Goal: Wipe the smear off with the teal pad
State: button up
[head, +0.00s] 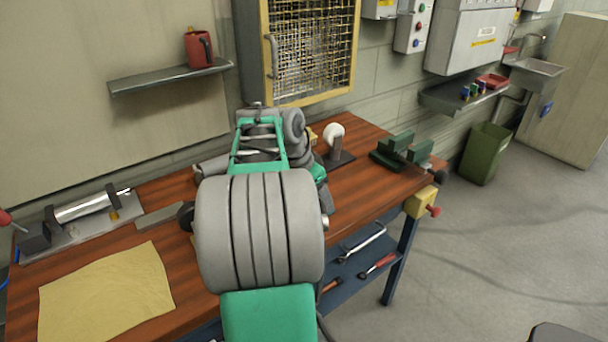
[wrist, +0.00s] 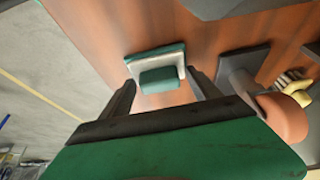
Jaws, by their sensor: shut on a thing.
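In the wrist view the teal pad (wrist: 158,76) has a teal block on top and a white layer below. It sits between the two dark fingertips of my gripper (wrist: 161,80), which is shut on it, just over or on the brown wooden bench (wrist: 98,32). I cannot tell whether the pad touches the wood. A paler patch (wrist: 152,101) shows on the wood beside the pad; I cannot tell whether it is the smear or a sheen. In the head view my arm hides the gripper and the pad, and no smear is clear there.
In the head view, a dark-based stand with a white round top (head: 334,134) and a green vise (head: 402,148) stand on the bench's right part. A yellow cloth (head: 105,296) lies at the left front, near a metal cylinder fixture (head: 85,207). A mesh cabinet (head: 308,50) hangs behind.

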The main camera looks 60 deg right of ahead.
jog(key=a, duration=0.1)
jog(key=w+a, duration=0.1)
jog(key=a, duration=0.1)
jog(key=shift+w, duration=0.1)
notch_tip(320, 180, up, 8)
jog(key=p, duration=0.5)
jog(key=shift+p, duration=0.4)
jog(key=shift+d, duration=0.15)
